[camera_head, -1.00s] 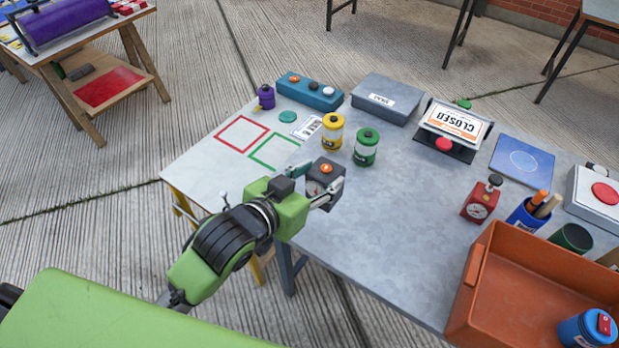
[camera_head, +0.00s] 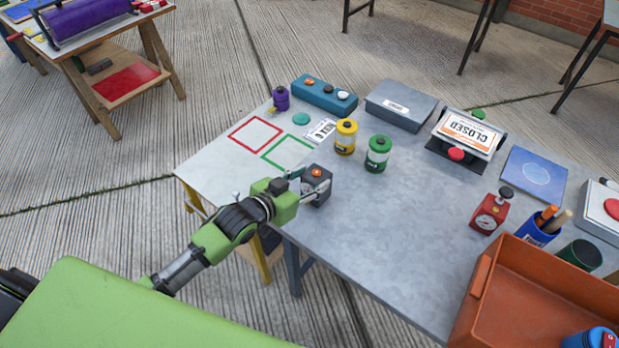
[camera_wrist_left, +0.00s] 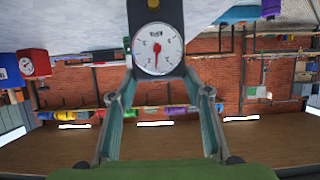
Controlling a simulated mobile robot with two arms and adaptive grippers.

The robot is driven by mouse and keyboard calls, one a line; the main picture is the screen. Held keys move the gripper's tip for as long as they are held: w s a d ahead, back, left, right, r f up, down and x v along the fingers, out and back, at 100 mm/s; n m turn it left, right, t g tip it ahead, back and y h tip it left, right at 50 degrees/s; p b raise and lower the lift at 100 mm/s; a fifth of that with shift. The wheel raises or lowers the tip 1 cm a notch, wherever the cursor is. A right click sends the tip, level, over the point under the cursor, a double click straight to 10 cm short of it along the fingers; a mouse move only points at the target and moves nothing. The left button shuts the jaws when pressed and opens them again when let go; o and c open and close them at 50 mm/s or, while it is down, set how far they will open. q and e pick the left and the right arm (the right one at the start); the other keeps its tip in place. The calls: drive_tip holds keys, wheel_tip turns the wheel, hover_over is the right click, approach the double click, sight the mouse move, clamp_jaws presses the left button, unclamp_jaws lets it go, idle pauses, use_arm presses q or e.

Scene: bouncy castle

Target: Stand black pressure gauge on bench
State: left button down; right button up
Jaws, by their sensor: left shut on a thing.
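The black pressure gauge (camera_head: 319,190) is a dark box with an orange button on top, near the bench's front-left edge. My left gripper (camera_head: 307,192) is shut on it, a finger at each side. In the left wrist view the gauge's white dial (camera_wrist_left: 157,48) with a red needle faces the camera, between the fingertips (camera_wrist_left: 160,78). The gauge looks upright; I cannot tell whether its base touches the bench. The grey metal bench (camera_head: 420,225) spreads to the right of it. My right gripper is not in view.
Yellow (camera_head: 345,137) and green (camera_head: 377,153) canisters stand just behind the gauge. Red (camera_head: 254,133) and green (camera_head: 288,151) outlined squares lie to the left. The bench middle is clear.

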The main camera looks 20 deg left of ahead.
use_arm(q)
drive_tip(key=c, duration=1.1)
unclamp_jaws()
drive_tip(key=shift+s, duration=0.1)
drive_tip(key=b+v, duration=0.1)
drive_tip(key=v, duration=1)
drive_tip(key=shift+s+r, duration=0.2)
drive_tip(key=shift+s, duration=0.15)
drive_tip(key=shift+a, duration=0.15)
